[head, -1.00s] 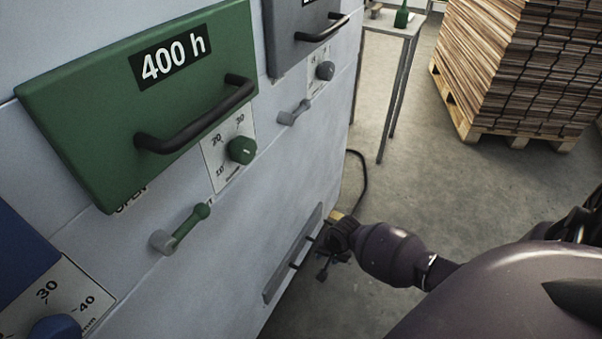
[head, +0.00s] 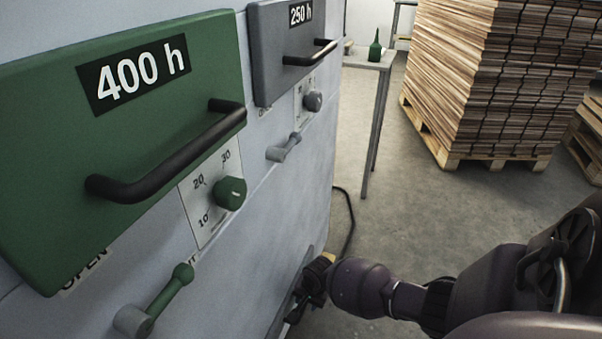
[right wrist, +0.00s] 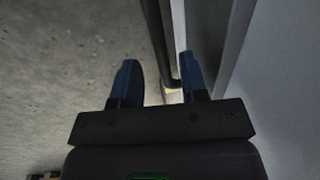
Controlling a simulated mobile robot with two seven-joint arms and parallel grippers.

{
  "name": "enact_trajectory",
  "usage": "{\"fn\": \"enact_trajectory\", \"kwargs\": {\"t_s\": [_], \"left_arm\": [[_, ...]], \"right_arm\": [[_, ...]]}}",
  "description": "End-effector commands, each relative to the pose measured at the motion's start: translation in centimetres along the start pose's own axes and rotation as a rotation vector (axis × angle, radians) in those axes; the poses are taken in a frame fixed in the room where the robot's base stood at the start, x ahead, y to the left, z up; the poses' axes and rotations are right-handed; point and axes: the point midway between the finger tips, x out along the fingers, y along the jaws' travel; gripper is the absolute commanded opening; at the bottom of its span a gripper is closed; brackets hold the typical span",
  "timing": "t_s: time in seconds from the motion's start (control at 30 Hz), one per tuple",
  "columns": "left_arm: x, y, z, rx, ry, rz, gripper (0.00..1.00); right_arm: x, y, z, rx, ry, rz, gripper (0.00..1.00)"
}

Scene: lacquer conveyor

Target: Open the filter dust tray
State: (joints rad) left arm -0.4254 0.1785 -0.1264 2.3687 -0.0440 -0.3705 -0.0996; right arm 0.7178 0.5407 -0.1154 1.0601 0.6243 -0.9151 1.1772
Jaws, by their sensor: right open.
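The filter dust tray (head: 279,318) is a low grey panel at the foot of the pale machine, mostly cut off or hidden by my right gripper in the head view. My right gripper (head: 298,300) is down at this panel. In the right wrist view its two blue fingers (right wrist: 158,78) are apart. A dark bar handle (right wrist: 156,40) runs between them, beside a grey panel edge. I cannot tell whether a finger touches the bar. The tray looks closed, though little of it shows. My left gripper is not in view.
Above are a green 400 h drawer (head: 150,130) and a grey 250 h drawer (head: 275,50), with knobs and small levers below. A cable lies on the floor behind my gripper. A small table (head: 372,62) and a stacked pallet (head: 490,90) stand farther back; the floor between is clear.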

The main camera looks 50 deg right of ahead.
Motion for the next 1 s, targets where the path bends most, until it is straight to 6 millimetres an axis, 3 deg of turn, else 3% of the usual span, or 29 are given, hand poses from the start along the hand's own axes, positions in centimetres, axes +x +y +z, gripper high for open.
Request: {"fn": "enact_trajectory", "kwargs": {"t_s": [0.13, 0.5, 0.8, 1.0], "left_arm": [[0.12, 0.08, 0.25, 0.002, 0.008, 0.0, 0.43], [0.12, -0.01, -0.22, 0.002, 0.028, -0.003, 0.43], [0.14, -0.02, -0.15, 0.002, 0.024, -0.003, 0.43], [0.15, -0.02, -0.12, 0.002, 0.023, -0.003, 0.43]], "right_arm": [[1.42, 0.18, 0.04, 0.0, -0.001, 0.002, 0.4], [1.49, -0.18, -0.08, 0.0, 0.002, -0.004, 0.4], [1.51, -0.15, -0.07, 0.0, 0.001, -0.003, 0.0], [1.51, -0.13, -0.06, 0.0, 0.001, -0.003, 0.0]]}}
